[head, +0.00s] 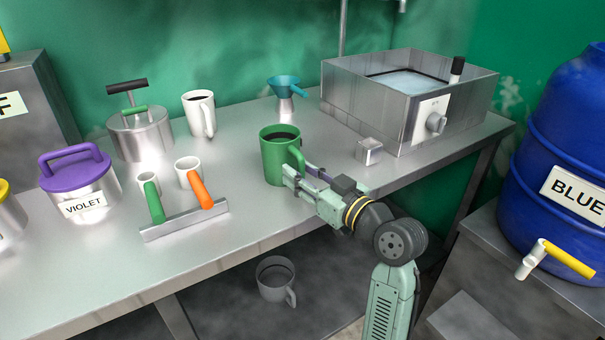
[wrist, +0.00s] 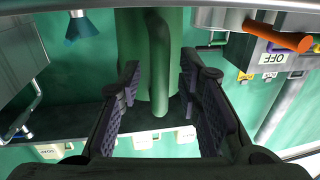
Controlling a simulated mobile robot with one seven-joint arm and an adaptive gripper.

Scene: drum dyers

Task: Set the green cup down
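The green cup (head: 275,158) is upright at the front part of the metal table, with dark liquid inside. It appears to rest on the tabletop, though its base edge is partly hidden by my gripper. My gripper (head: 297,177) reaches in from the right, at the cup's handle side. In the wrist view the green cup (wrist: 133,50) and its handle (wrist: 160,70) show between the two fingers of my gripper (wrist: 161,100). The fingers are spread apart, with clear gaps on both sides of the handle.
A steel basin (head: 375,95) and a small metal block (head: 369,151) stand to the right. A white mug (head: 198,115) and teal funnel (head: 284,86) stand behind. A rack-like metal bar (head: 185,222) with coloured handles lies left. A blue barrel (head: 560,140) stands far right.

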